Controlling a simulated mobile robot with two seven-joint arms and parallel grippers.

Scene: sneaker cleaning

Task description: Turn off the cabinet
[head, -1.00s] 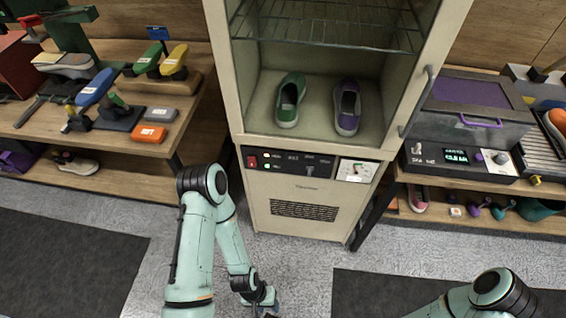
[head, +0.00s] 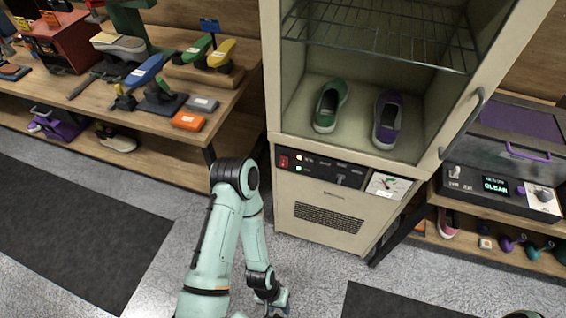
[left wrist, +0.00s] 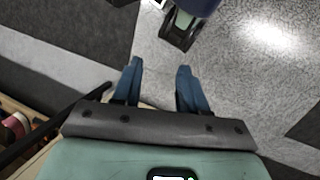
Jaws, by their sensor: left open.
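The cream cabinet (head: 318,217) stands in the middle of the head view, with a green shoe (head: 330,105) and a purple shoe (head: 387,120) on its floor behind the glass. Its dark control panel (head: 322,170) has a red switch (head: 284,162) at the left end, small red and green lights, and a dial (head: 388,185) at the right. My left gripper (head: 277,306) hangs low in front of the cabinet, near the floor and well below the switch. In the left wrist view its blue fingers (left wrist: 158,85) are apart with nothing between them. My right gripper is out of view.
A wooden shelf (head: 150,105) with brushes and blocks stands to the left. A shelf at the right holds a grey machine reading CLEAR (head: 497,186) and small items below. Dark mats (head: 70,230) lie on the open grey floor.

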